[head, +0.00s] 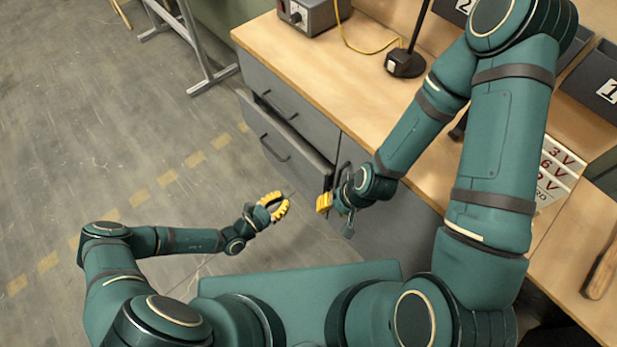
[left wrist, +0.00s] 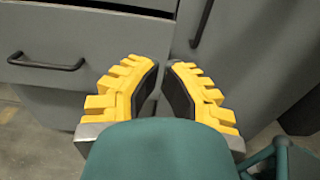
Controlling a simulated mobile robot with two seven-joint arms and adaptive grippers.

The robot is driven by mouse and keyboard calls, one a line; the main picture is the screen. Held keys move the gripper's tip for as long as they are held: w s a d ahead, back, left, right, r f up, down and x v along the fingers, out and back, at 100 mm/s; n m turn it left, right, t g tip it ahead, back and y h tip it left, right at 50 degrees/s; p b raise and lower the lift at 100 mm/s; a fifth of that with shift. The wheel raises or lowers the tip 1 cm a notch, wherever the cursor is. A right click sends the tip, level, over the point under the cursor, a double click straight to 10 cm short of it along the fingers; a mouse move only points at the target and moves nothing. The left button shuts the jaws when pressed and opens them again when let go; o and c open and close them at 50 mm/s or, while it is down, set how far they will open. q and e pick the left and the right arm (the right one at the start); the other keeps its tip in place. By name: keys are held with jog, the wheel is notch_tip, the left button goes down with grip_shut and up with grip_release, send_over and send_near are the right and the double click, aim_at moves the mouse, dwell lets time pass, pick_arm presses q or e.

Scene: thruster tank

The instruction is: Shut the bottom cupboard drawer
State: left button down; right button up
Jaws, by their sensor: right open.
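The bottom cupboard drawer (head: 284,140) is the lower of two grey drawers under the bench. It stands out from the cupboard, and its open top shows as a dark gap. In the left wrist view a grey drawer front (left wrist: 95,45) with a black bar handle (left wrist: 45,64) is at the upper left. My left gripper (head: 285,207) is in front of and below the drawer, apart from it. Its yellow fingers (left wrist: 163,75) are apart with nothing between them. My right gripper (head: 324,203) is open near the cupboard door, right of the drawer; its fingers are partly hidden.
The upper drawer (head: 283,95) is above the bottom one. The wooden bench top (head: 320,75) carries a grey power box (head: 312,14) and a black stand (head: 405,63).

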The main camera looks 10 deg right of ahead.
aim_at(319, 171)
pick_arm(q)
jog(key=b+x, duration=0.2)
jog(key=x, duration=1.2)
pick_arm(e)
notch_tip(319, 171, down, 2)
jog(key=shift+f, duration=0.15)
pick_arm(q)
jog(key=shift+a, duration=0.1)
